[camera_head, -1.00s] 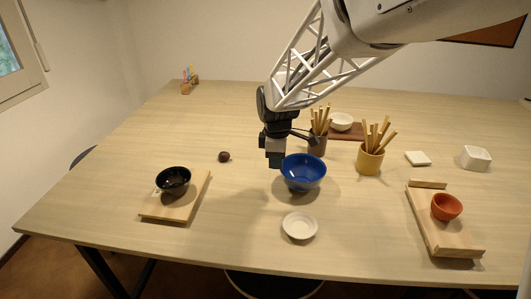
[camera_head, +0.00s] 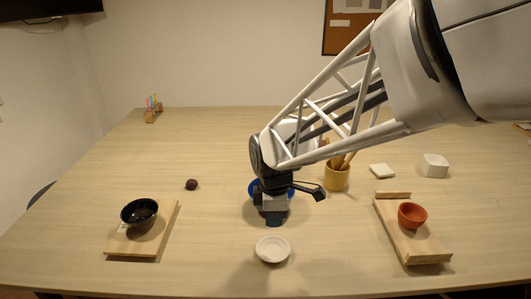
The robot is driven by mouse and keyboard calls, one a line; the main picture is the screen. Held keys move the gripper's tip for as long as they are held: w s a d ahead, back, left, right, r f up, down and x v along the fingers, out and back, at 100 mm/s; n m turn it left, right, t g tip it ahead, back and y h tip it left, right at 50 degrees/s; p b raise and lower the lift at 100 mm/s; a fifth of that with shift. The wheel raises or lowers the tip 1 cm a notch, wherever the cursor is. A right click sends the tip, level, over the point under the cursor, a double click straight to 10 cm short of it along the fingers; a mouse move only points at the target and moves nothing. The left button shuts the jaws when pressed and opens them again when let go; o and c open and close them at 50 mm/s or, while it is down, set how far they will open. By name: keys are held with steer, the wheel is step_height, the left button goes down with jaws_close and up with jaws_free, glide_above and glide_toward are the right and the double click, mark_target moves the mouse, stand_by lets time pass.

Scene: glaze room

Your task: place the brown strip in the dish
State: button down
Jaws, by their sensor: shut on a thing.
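My gripper (camera_head: 274,220) points down in front of the blue bowl (camera_head: 253,190) and just behind the small white dish (camera_head: 272,250). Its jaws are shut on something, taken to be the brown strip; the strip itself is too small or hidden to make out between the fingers. The white dish is round and shallow, sits flat on the table and looks empty. The gripper appears above the table, apart from the dish. My gripper and arm hide most of the blue bowl.
A black bowl (camera_head: 139,211) stands on a wooden board (camera_head: 128,244) at left, with a dark round thing (camera_head: 191,184) behind. At right, an orange bowl (camera_head: 412,216) is on another board (camera_head: 428,252). A tan cup (camera_head: 337,179) holds sticks. The table beside the dish is clear.

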mark_target(273, 250)
steer(key=shift+f, duration=0.15)
stand_by(0.3)
steer(key=shift+f, duration=4.75)
steer(key=c, duration=1.1)
jaws_free()
step_height(273, 250, up, 7)
